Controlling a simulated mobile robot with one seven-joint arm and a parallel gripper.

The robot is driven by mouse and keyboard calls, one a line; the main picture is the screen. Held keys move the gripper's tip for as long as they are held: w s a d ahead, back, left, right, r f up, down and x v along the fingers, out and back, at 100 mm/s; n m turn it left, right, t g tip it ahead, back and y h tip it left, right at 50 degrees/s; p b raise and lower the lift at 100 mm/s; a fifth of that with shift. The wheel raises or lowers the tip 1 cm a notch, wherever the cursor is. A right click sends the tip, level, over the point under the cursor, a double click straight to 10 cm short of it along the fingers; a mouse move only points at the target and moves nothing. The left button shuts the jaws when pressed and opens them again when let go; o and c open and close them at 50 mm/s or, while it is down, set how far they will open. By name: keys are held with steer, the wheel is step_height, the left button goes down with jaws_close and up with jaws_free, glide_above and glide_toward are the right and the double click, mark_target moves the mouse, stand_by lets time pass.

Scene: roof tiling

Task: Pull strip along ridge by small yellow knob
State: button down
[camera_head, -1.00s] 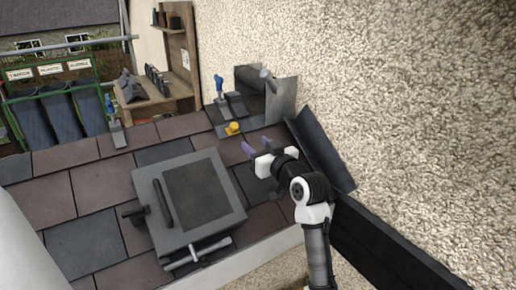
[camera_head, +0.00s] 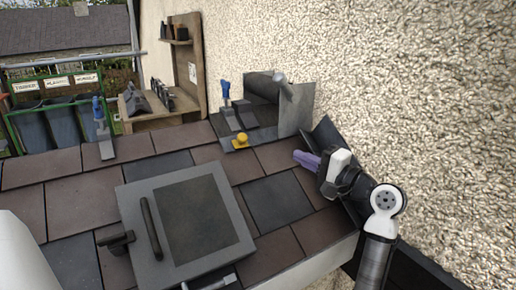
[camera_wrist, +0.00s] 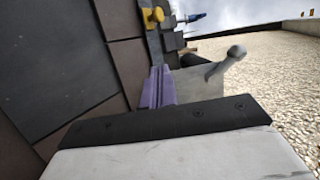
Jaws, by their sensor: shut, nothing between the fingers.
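The small yellow knob (camera_head: 241,141) stands on the dark grey strip (camera_head: 262,133) near the top of the tiled roof, beside the rough wall. The knob also shows in the wrist view (camera_wrist: 152,15), at the top. My gripper (camera_head: 302,157) has purple fingers, which are shut and empty. It is to the right of the knob and apart from it, close to the wall and the dark upright flashing. In the wrist view the closed purple fingers (camera_wrist: 158,88) point up the picture, towards the knob side.
A grey roof hatch (camera_head: 190,222) with a black handle lies on the tiles at front. Blue-handled tools (camera_head: 226,95) and a bent grey metal sheet (camera_head: 296,108) are beyond the knob. A wooden shelf (camera_head: 188,65) and labelled bins (camera_head: 62,120) stand behind. The wall bounds the right side.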

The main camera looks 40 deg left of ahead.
mark_target(241, 141)
steer(key=shift+m, duration=0.4)
steer(key=a, duration=0.3)
steer(key=a+p, duration=0.1)
steer(key=a, duration=0.1)
steer(key=w+a+r, duration=0.1)
steer(key=a, duration=0.2)
steer(key=shift+a, duration=0.35)
steer(key=s+a, duration=0.1)
steer(key=s+a+p, duration=0.1)
steer(key=a, duration=0.1)
steer(key=shift+r, duration=0.15)
steer(key=shift+s+a, duration=0.25)
steer(key=shift+a, duration=0.1)
